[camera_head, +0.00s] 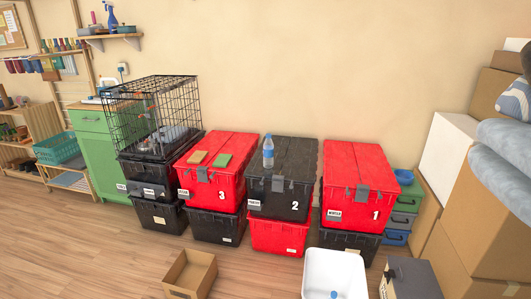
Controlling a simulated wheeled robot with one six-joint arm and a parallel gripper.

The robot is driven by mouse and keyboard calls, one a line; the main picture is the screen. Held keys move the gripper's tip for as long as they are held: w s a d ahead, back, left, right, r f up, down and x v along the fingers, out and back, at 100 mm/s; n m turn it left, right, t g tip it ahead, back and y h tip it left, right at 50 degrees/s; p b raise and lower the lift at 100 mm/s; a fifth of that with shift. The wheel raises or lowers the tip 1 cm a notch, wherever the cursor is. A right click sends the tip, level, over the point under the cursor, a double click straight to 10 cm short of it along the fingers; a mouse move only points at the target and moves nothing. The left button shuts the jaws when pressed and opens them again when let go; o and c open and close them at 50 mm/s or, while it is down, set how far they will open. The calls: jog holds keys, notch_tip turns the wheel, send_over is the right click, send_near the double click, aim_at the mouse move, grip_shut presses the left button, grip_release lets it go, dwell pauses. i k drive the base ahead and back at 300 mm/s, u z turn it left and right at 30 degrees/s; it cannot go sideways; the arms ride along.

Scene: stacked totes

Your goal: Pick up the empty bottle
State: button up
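A clear bottle with a blue cap and blue label (268,153) stands upright on the lid of the black tote marked 2 (283,205), near its front left. I cannot tell whether it is empty. A small blue round thing (333,294), perhaps another bottle's cap, shows inside the white bin (313,262) at the bottom edge; the rest of it is cut off. My gripper is not in view.
The red tote marked 3 (210,185), with a brown and a green flat item on its lid, stands left; the red tote marked 1 (357,195) stands right. A wire cage (150,100) is farther left. An open cardboard box (190,275) is on the floor; floor at lower left is clear.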

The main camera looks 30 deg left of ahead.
aim_at(268, 145)
jog(key=z, duration=0.15)
jog(key=k, duration=0.3)
jog(key=u, duration=1.25)
jog(key=i, duration=0.6)
jog(key=u, duration=0.9)
jog(key=i, duration=0.85)
jog(key=z, duration=0.35)
jog(key=i, duration=0.95)
jog(key=z, duration=0.6)
